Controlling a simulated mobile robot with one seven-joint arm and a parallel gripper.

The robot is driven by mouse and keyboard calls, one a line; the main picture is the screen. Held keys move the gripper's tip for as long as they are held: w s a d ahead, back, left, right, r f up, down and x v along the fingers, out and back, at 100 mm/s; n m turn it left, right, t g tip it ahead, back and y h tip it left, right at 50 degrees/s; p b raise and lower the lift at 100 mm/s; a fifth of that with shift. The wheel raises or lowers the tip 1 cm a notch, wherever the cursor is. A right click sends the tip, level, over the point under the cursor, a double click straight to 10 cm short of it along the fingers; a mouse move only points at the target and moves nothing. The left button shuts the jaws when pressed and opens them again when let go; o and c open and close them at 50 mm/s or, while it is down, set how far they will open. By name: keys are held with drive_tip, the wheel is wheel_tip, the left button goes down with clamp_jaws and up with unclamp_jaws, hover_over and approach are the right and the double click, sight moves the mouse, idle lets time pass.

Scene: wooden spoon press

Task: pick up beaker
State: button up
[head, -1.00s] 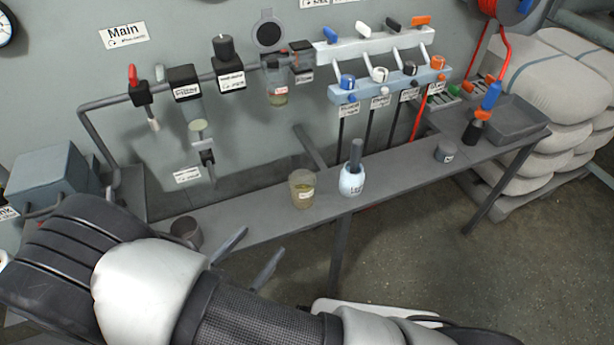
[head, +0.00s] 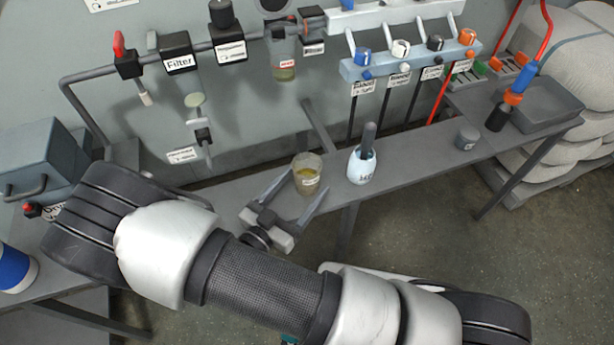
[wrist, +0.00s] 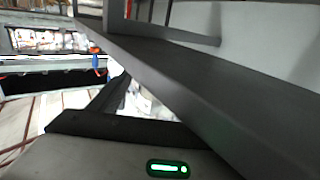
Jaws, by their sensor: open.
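The wrist view shows a broad dark grey surface and no recognisable beaker.
Pipes and valves, including a black filter block (head: 175,53), line the wall behind.

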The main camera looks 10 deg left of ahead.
sight(314, 168)
drive_tip(key=x, duration=0.3)
drive_tip(key=r+x, duration=0.1)
drive_tip(key=x, duration=0.2)
drive_tip(key=shift+w+r+b, duration=0.1)
drive_tip(key=shift+w+b, duration=0.15)
drive_tip(key=shift+b, duration=0.1)
drive_tip(key=c, duration=1.2)
